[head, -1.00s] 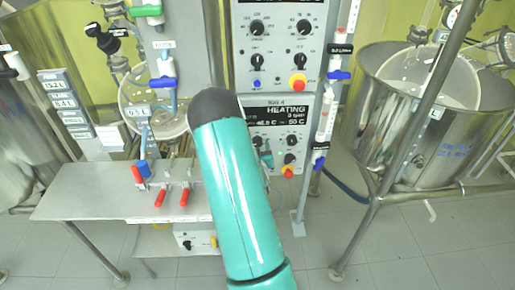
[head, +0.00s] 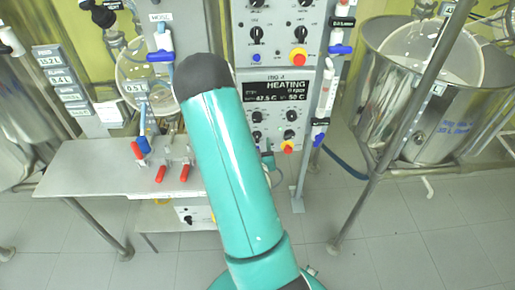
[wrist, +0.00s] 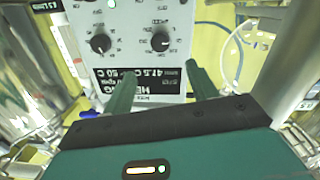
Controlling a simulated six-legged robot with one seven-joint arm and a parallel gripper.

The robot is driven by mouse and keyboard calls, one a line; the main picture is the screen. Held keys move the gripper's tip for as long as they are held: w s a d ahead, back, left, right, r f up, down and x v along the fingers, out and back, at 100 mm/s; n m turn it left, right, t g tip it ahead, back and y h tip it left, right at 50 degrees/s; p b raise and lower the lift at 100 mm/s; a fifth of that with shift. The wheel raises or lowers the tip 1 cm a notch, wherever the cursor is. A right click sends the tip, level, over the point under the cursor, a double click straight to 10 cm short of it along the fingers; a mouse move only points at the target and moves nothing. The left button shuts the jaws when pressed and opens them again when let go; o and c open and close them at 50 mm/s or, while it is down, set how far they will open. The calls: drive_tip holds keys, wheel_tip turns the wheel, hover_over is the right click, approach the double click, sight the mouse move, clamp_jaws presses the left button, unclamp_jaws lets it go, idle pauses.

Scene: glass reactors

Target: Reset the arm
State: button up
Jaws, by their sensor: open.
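My arm (head: 230,170) is teal with a dark rounded joint and rises through the middle of the head view, in front of the control panel. In the wrist view my gripper (wrist: 158,88) has two green fingers set wide apart, with nothing between them. Behind the fingers is the white control panel (wrist: 130,35) with black knobs and a heating display, seen upside down. In the head view the gripper itself is hidden behind the arm.
A steel bench (head: 90,182) with red-handled clamps (head: 160,174) stands at left. The heating panel (head: 275,105) is behind my arm. A large steel vessel (head: 425,120) and a slanted metal post (head: 405,130) stand at right. Tiled floor (head: 400,240) is clear at lower right.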

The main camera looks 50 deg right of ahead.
drive_tip(key=shift+s+a, duration=0.4)
drive_tip(key=shift+a, duration=0.1)
idle(0.3)
